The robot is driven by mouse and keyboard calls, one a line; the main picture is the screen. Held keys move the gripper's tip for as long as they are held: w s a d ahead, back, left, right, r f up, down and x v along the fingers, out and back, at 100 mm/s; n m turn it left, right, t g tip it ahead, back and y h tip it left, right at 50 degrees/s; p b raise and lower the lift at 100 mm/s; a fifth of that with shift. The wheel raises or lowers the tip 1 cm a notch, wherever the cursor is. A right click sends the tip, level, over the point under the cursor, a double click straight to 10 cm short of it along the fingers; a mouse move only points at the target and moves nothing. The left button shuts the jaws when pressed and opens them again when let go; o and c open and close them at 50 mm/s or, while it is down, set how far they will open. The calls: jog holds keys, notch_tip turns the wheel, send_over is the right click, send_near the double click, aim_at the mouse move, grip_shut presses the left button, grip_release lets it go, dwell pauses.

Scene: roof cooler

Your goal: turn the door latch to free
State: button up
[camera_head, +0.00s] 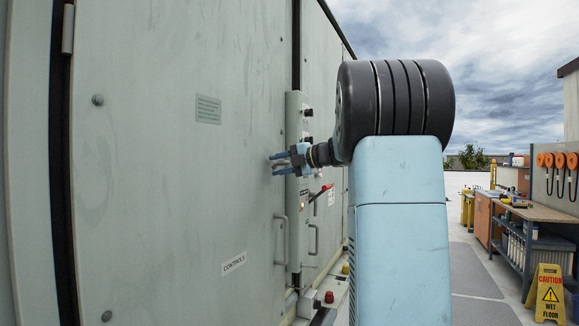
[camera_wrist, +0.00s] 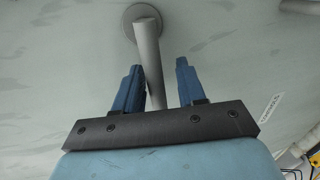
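The grey-green cabinet door (camera_head: 150,180) carries a "CONTROLS" label and looks shut. In the wrist view, the door latch (camera_wrist: 148,48) is a grey bar running from a round disc on the door. It slants slightly down between my two blue fingers. My gripper (camera_wrist: 158,72) is open around the bar. The bar lies close to the left finger, with a clear gap to the right one; I cannot tell whether it touches the left. In the head view, my gripper (camera_head: 273,163) is at the door's right edge, and the latch cannot be made out there.
A narrow control panel (camera_head: 298,130) with knobs and a red-handled lever (camera_head: 321,191) is just right of the door. A door pull handle (camera_head: 281,240) is below my gripper. A workbench (camera_head: 540,213) and a yellow wet-floor sign (camera_head: 549,294) stand at the far right.

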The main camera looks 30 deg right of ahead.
jog(key=v, duration=1.4)
jog(key=shift+w, duration=0.1)
jog(key=s+a+f+n+g+h, duration=0.1)
jog(key=s+a+f+n+g, duration=0.1)
jog(key=s+a+f+n, duration=0.35)
jog(key=s+a+f+n+g+h, duration=0.1)
jog(key=s+a+f+n+g, duration=0.15)
jog(key=a+n, duration=0.55)
jog(key=s+a+f+n+g+h, duration=0.1)
jog(key=s+a+f+n+g, duration=0.1)
jog(key=s+a+f+n, duration=0.35)
jog(key=s+a+f+n+h, duration=0.2)
jog(key=s+f+n, duration=0.4)
jog(key=n, duration=0.7)
jog(key=s+a+f+n+h, duration=0.3)
jog(key=s+f+n, duration=0.4)
jog(key=n, duration=0.6)
jog(key=shift+s+n+h, duration=0.25)
jog(key=shift+n+h, duration=0.15)
jog(key=shift+h, duration=0.4)
jog(key=shift+f+g, duration=0.1)
jog(key=shift+g, duration=0.15)
jog(key=shift+c, duration=0.5)
